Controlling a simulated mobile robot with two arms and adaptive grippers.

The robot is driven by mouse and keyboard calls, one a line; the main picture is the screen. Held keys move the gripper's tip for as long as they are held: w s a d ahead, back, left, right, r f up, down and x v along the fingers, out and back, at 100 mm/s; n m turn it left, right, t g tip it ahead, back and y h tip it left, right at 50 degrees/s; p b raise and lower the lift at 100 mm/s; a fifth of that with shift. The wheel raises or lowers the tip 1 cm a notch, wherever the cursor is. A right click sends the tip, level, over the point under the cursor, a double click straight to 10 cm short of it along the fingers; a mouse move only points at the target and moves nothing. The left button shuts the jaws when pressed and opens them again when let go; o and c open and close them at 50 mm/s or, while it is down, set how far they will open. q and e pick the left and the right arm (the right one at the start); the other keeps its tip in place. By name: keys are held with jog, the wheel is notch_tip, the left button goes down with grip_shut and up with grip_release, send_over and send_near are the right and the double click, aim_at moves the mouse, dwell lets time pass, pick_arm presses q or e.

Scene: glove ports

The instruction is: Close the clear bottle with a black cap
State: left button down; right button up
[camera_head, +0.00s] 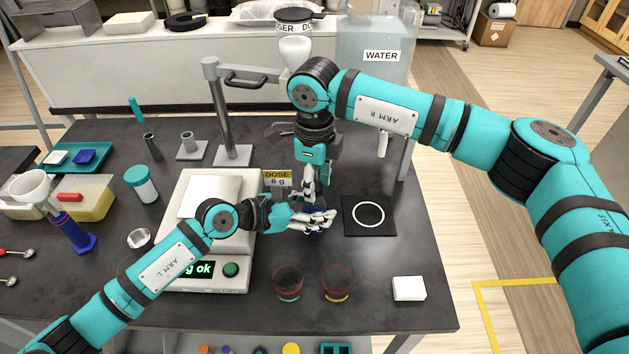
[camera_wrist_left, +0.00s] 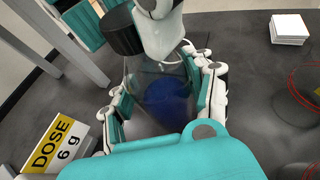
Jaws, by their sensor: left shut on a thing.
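The clear bottle (camera_wrist_left: 165,92), with blue contents, stands between the fingers of my left gripper (camera_wrist_left: 165,100), which is shut on it. In the head view my left gripper (camera_head: 316,222) and arm mostly hide the bottle, leaving a bit of blue. The black cap (camera_wrist_left: 125,34) shows at the bottle's top end in the left wrist view. I cannot tell whether it is seated or only over the mouth. My right gripper (camera_head: 309,188) points down from above, with its fingers beside the cap. Whether they grip it is not clear.
A black mat with a white ring (camera_head: 383,228) lies right of the bottle. Two tinted cups (camera_head: 288,283) and a white block (camera_head: 408,289) stand in front. A scale (camera_head: 195,272) is left, the dose sign (camera_head: 278,178) behind. The table's right front is mostly clear.

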jog(key=shift+o, duration=1.4)
jog(key=shift+r, duration=0.1)
notch_tip(320, 180, up, 12)
pick_arm(q)
jog(key=shift+c, duration=2)
grip_release()
jog(key=shift+a, duration=0.1)
